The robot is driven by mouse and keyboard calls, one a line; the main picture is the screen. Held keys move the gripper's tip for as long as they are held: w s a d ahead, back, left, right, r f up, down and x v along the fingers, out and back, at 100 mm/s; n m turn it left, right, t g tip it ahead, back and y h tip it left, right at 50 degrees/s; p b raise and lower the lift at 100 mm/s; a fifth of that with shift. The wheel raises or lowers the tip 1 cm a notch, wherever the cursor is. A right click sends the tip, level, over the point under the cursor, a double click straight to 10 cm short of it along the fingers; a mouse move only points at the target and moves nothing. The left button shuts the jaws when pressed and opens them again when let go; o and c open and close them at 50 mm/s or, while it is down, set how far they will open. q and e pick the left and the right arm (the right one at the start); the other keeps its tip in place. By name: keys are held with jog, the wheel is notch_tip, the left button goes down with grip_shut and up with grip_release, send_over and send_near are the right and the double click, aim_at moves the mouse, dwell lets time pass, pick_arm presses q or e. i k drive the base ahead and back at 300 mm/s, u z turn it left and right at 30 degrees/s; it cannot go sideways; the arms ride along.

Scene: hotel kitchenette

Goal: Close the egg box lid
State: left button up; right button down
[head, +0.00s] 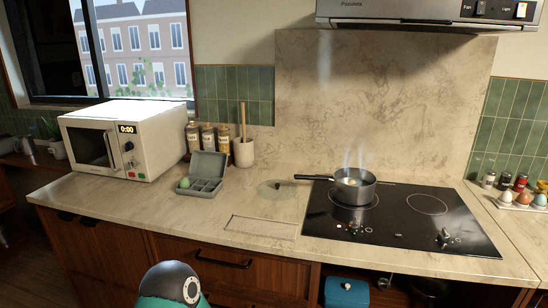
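The grey egg box (206,186) stands on the counter between the microwave and the cooktop. Its lid (208,165) is open and stands up at the back, leaning slightly. A green egg (184,183) sits at the left end of the box, and the other visible compartments look empty. Neither of my grippers shows in the head view.
A white microwave (125,140) stands left of the box. Several jars (208,137) and a utensil crock (244,152) stand behind it. A steaming pot (354,188) sits on the black cooktop (400,219). The counter in front of the box is clear.

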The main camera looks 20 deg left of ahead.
aim_at(208, 163)
jog(key=k, duration=1.1)
jog(key=u, duration=0.8)
jog(key=i, duration=1)
jog(key=u, duration=0.1)
